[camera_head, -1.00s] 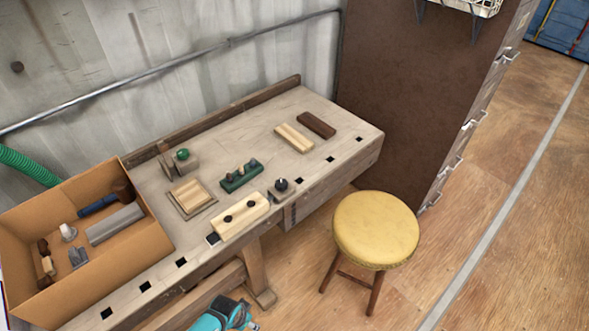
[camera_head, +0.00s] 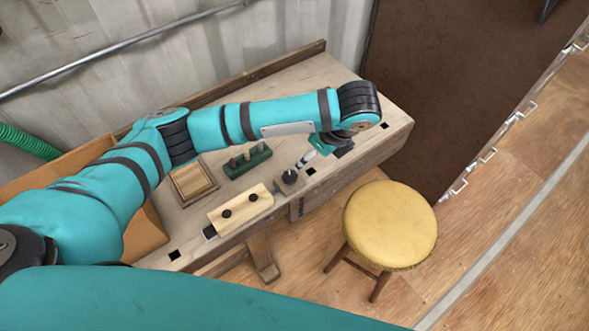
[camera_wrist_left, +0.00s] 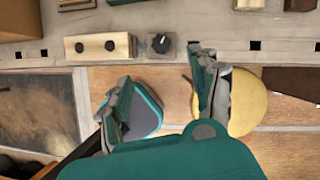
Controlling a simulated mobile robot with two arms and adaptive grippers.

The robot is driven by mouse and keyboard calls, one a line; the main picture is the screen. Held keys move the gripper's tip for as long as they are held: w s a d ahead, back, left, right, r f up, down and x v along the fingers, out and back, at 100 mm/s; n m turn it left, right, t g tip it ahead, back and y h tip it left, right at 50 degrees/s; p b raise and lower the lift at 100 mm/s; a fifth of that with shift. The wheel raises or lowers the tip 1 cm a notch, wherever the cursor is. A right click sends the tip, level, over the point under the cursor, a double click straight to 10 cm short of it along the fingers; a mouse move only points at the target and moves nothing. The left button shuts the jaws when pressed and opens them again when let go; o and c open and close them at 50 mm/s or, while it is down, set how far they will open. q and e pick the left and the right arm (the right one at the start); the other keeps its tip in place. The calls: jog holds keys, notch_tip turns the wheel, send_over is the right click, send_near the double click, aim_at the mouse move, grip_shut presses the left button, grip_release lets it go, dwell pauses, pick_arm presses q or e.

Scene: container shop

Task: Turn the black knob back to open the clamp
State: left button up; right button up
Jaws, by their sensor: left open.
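The black knob (camera_head: 290,177) sits on a small grey block at the bench's front edge. It also shows in the left wrist view (camera_wrist_left: 162,43), with a light pointer mark on its top. Beside it, to the left, is a pale wooden block (camera_head: 240,208) with two black round spots, also in the wrist view (camera_wrist_left: 97,46); this looks like the clamp's jaw. My left gripper (camera_wrist_left: 160,90) is open and empty, its fingers spread, with the knob beyond the fingertips and apart from them. In the head view its fingers (camera_head: 306,158) show just right of the knob.
The workbench (camera_head: 320,80) carries a green holder (camera_head: 246,162) with small pegs and a wooden tray (camera_head: 207,189) left of it. A yellow stool (camera_head: 390,225) stands in front. A cardboard box (camera_head: 150,235) is partly hidden behind my left arm. A brown cabinet stands right.

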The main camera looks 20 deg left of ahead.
aim_at(290, 175)
pick_arm(q)
jog(key=p+x, duration=0.1)
jog(key=x, duration=1.3)
jog(key=shift+w+a+f, duration=0.1)
jog(key=shift+w+f, duration=0.05)
jog(key=shift+f, duration=0.25)
jog(key=shift+a+f, duration=0.2)
jog(key=shift+f, duration=0.3)
pick_arm(e)
jog(key=shift+d+r, duration=0.1)
jog(key=shift+r, duration=0.35)
pick_arm(q)
jog(key=c, duration=1.1)
jog(key=shift+c, duration=0.2)
